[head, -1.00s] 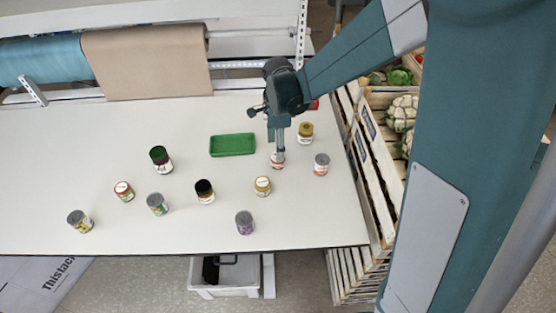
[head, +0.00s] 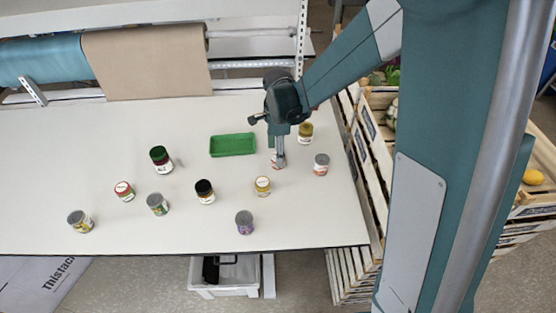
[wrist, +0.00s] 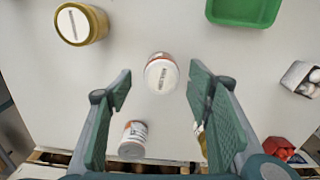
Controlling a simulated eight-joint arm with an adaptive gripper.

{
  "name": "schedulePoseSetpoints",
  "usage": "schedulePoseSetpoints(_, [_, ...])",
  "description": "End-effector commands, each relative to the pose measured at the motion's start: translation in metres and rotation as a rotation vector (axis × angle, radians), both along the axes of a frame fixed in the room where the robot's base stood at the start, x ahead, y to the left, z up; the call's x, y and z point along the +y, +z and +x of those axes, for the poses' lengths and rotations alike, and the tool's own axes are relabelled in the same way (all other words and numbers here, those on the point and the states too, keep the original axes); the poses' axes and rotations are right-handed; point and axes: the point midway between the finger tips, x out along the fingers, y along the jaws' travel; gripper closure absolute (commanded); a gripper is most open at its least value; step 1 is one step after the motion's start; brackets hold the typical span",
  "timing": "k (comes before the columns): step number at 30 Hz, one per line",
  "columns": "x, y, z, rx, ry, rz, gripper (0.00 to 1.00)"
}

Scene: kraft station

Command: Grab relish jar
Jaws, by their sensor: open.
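Several small jars stand apart on the white table; their labels are too small for me to tell which holds relish. My gripper (head: 281,160) is open and points down over a jar with a white lid and red band (head: 274,161), partly hiding it in the head view. In the wrist view this jar (wrist: 161,73) stands just ahead of my open fingers (wrist: 160,88), roughly centred in the gap and not held. A gold-lidded jar (wrist: 81,24) is at upper left there. A grey-lidded jar (wrist: 132,139) shows low between the fingers.
A green tray (head: 233,145) lies behind the jars. A yellow-lidded jar (head: 305,133) and a grey-lidded jar (head: 321,164) stand close to my gripper. Wooden crates (head: 372,165) adjoin the table's right edge. The table's left back is clear.

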Motion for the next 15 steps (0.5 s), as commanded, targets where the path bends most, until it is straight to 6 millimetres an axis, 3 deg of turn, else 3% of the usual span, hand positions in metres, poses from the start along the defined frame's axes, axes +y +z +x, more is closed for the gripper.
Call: schedulePoseSetpoints(15, [0.000, -0.040, 0.003, 0.000, 0.000, 0.000, 0.49])
